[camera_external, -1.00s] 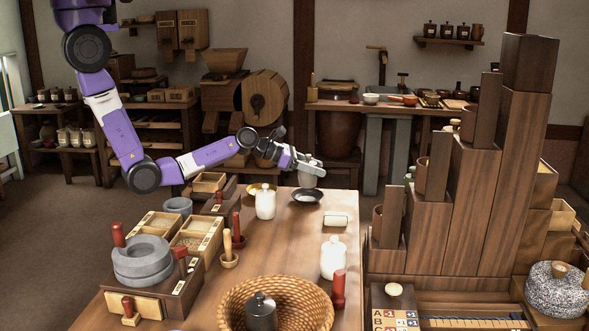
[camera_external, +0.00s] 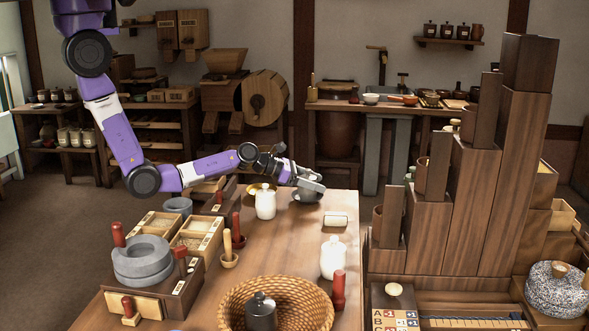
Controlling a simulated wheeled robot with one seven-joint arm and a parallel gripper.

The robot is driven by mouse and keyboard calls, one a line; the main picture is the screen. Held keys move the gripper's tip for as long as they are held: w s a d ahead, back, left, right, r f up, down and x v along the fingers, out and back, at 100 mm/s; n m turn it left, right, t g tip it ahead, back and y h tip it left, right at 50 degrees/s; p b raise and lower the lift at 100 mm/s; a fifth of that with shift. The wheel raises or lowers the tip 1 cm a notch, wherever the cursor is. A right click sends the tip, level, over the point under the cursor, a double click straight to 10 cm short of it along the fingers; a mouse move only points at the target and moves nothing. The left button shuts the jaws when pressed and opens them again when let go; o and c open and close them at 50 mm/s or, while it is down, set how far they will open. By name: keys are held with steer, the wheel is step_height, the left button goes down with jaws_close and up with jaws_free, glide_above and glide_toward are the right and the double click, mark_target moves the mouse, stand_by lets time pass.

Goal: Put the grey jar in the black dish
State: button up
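My gripper (camera_external: 312,184) is at the far end of the wooden table, directly over the black dish (camera_external: 307,199). It is shut on the grey jar (camera_external: 309,190), of which only a small part shows between and below the fingers. The jar is low, at the dish. I cannot tell whether its base touches the dish. The fingers and the jar hide most of the dish's inside, and its dark rim shows below them.
A white lidded jar (camera_external: 265,204) and a brass-coloured dish (camera_external: 256,190) stand left of the black dish. A white roll (camera_external: 336,219) lies nearer, with another white jar (camera_external: 333,258) in front. A woven basket (camera_external: 235,310) is at the front. Tall wooden boxes (camera_external: 470,215) rise on the right.

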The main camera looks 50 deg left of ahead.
stand_by(0.3)
steer(key=shift+s+r, duration=0.15)
steer(key=p+v, duration=0.1)
steer(key=v, duration=1.1)
